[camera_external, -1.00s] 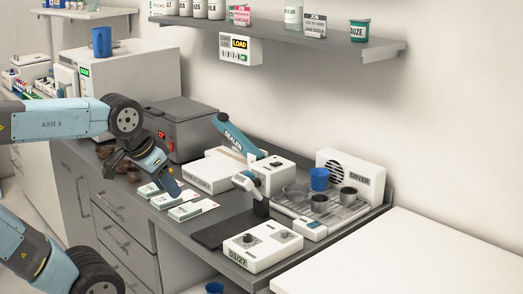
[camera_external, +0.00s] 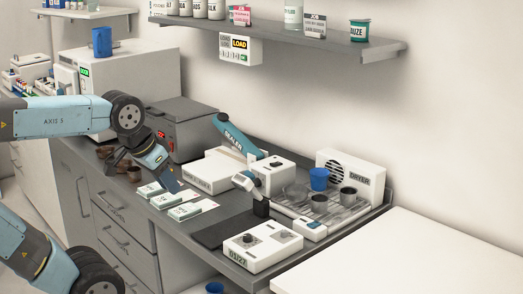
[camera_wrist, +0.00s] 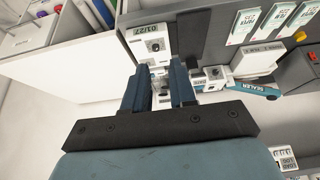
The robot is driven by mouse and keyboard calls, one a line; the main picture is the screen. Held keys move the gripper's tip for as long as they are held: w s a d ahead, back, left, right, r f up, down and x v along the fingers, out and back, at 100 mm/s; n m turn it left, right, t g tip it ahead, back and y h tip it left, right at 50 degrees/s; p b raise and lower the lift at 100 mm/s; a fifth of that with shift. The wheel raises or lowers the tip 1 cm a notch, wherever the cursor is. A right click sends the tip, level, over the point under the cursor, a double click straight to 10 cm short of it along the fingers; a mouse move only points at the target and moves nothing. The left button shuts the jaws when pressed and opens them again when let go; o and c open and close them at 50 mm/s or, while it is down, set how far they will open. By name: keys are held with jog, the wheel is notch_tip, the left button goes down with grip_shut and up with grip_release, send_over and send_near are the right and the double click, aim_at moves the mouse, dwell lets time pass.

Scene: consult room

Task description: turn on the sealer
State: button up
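The sealer shows its raised teal arm lettered SEALER (camera_external: 235,138) at the back of the counter, above a low white box (camera_external: 209,172). The wrist view also shows the sealer's teal arm (camera_wrist: 258,89) at the right. I cannot make out the sealer's switch or whether it is on. My gripper (camera_external: 172,183) points down over the counter's front-left part, in front of and left of the sealer and apart from it. In the wrist view, my gripper (camera_wrist: 158,68) has its two fingers spread with a gap and nothing visibly held between them.
White labelled packets (camera_external: 184,211) lie below my gripper. A grey box with a red display (camera_external: 183,128) stands behind it. A white device with knobs (camera_external: 262,247), a dark mat (camera_external: 216,231), and a dryer (camera_external: 350,172) with cups occupy the right. A shelf (camera_external: 300,38) overhangs the back.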

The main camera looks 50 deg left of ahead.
jog(key=shift+g, duration=0.4)
jog(key=w+r, duration=0.2)
jog(key=w, duration=0.2)
jog(key=w+a+r, duration=0.1)
jog(key=w+r, duration=0.1)
jog(key=w, duration=0.2)
jog(key=w+a+r, duration=0.1)
jog(key=w+r, duration=0.1)
jog(key=w, duration=0.2)
jog(key=shift+a+r, duration=0.1)
jog(key=shift+a, duration=0.05)
grip_shut()
jog(key=w+a+r, duration=0.2)
jog(key=w+a, duration=0.2)
jog(key=w, duration=1)
jog(key=w+a+f, duration=0.3)
jog(key=w+a, duration=0.1)
jog(key=w, duration=0.3)
jog(key=w+a+f+g, duration=0.1)
jog(key=w+a+f, duration=0.2)
jog(key=w+a, duration=0.2)
jog(key=w+a+f+g, duration=0.1)
jog(key=w+a+f, duration=0.2)
jog(key=w, duration=0.8)
jog(key=shift+w+a, duration=0.15)
jog(key=shift+a, duration=0.65)
